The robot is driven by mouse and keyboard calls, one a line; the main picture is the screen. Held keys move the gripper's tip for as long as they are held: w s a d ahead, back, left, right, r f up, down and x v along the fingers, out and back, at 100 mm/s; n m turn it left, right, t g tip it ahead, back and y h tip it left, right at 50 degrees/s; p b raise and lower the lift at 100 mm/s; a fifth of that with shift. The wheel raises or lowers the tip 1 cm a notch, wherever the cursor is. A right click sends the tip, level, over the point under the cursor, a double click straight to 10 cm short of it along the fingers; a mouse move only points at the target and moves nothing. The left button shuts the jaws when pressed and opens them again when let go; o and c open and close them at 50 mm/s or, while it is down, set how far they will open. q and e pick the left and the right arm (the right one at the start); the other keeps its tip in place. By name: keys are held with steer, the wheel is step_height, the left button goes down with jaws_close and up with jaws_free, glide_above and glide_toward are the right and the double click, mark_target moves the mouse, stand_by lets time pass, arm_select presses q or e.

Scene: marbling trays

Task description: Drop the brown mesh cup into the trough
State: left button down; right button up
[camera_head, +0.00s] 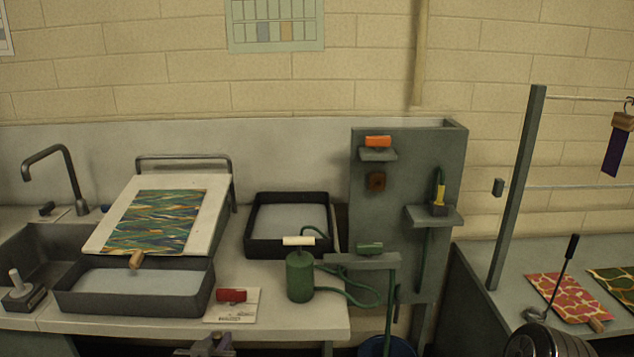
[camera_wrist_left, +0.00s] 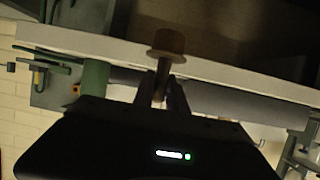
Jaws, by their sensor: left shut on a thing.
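My left gripper (camera_head: 208,345) shows only in part at the bottom edge of the head view, in front of the counter. In the left wrist view, my left gripper (camera_wrist_left: 168,95) is shut on the handle of the brown mesh cup (camera_wrist_left: 169,41). The cup sticks out beyond the fingertips; its mesh is too dark to make out. I cannot pick the cup out in the head view. A dark trough (camera_head: 135,304) with pale liquid lies at the counter's front left, beyond the gripper. A similar dark tray (camera_head: 262,246) stands farther back; I cannot tell which is the task's trough. My right gripper is not in view.
A slanted board (camera_head: 218,195) with a marbled sheet stands behind the front trough. A red block (camera_head: 231,295) and a green canister (camera_head: 300,277) with a hose are to its right. A grey shelf panel (camera_head: 402,143) rises right of the back tray. A sink (camera_head: 30,238) is left.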

arm_select(q)
steer(key=shift+d, duration=0.25)
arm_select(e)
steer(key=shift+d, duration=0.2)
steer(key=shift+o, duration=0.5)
